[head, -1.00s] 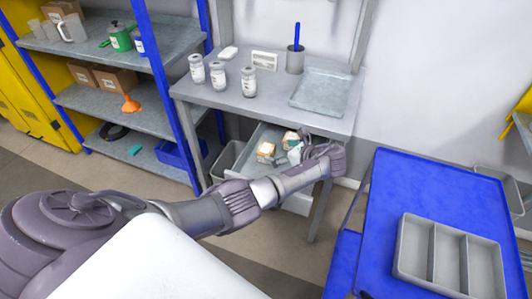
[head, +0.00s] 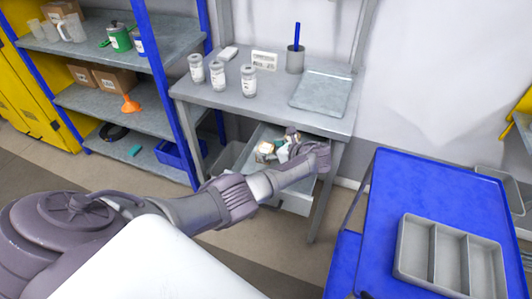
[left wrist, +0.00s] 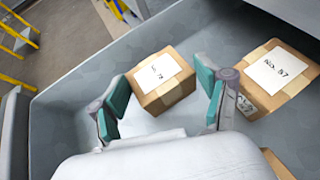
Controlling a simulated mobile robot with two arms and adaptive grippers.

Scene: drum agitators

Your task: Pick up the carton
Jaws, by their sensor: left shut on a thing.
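Small brown cartons lie in the open drawer (head: 293,203) under the workbench. In the left wrist view one carton (left wrist: 163,79) with a white label stands between the two teal-padded fingers of my left gripper (left wrist: 163,98), which is shut on it. A larger labelled carton (left wrist: 275,77) lies just to its right, and the corner of another shows at the lower right edge. In the head view my left gripper (head: 284,150) is down at the drawer and partly hides its contents; one carton (head: 265,149) shows beside it. My right gripper is not in view.
The workbench top (head: 225,108) above the drawer holds several jars, a cup and a shallow tray (head: 320,92). A blue cart (head: 390,185) with a grey divided bin (head: 408,250) stands at right. Blue-framed shelves (head: 125,107) stand at left.

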